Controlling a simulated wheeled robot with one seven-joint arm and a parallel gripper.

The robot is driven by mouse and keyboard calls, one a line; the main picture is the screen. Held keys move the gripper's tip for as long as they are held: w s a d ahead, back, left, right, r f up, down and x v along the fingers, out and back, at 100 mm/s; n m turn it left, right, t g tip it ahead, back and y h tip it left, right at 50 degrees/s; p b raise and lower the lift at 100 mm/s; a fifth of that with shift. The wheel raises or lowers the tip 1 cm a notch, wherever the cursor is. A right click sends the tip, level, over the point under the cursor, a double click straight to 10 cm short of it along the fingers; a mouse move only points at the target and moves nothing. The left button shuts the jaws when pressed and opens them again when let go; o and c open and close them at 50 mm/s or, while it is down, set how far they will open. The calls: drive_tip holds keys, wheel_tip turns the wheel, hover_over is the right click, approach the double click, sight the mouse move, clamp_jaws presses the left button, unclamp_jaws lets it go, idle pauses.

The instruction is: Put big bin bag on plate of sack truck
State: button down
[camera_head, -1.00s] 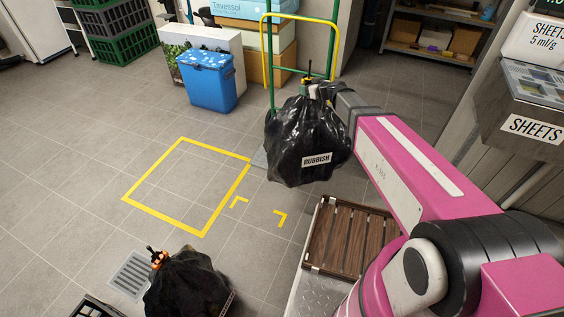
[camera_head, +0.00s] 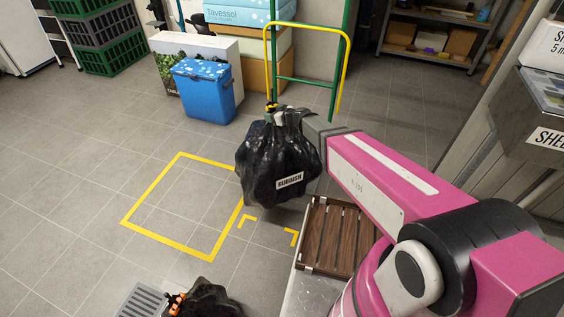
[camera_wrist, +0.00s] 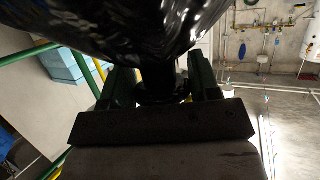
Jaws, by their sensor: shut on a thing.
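The big black bin bag (camera_head: 275,165) with a RUBBISH label hangs from my gripper (camera_head: 285,115), which is shut on its gathered neck. In the wrist view the bag (camera_wrist: 140,25) fills the top, and its neck sits between the fingers of my gripper (camera_wrist: 162,88). The sack truck (camera_head: 346,70) has a green frame and a yellow hoop handle and stands behind the bag. Its plate is hidden behind the bag in the head view. I cannot tell the gap between the bag and the truck.
A yellow floor square (camera_head: 150,200) is empty. A wooden slatted board (camera_head: 338,240) lies at the front right. Another black bag (camera_head: 210,302) is at the bottom edge, beside a floor grate (camera_head: 143,300).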

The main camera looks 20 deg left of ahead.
drive_tip(key=shift+w+f, duration=0.1)
drive_tip(key=shift+w, duration=0.25)
drive_tip(key=w+d+f, duration=0.1)
drive_tip(key=w+f, duration=0.1)
drive_tip(key=w, duration=0.1)
drive_tip(key=w+d+f, duration=0.1)
drive_tip(key=w+f, duration=0.1)
drive_tip(key=w, duration=0.1)
drive_tip(key=w+d+f, duration=0.2)
drive_tip(key=w, duration=0.2)
drive_tip(key=shift+d+f, duration=0.1)
drive_tip(key=shift+f, duration=2.2)
drive_tip(key=shift+c, duration=1.7)
unclamp_jaws()
drive_tip(key=shift+f, duration=0.1)
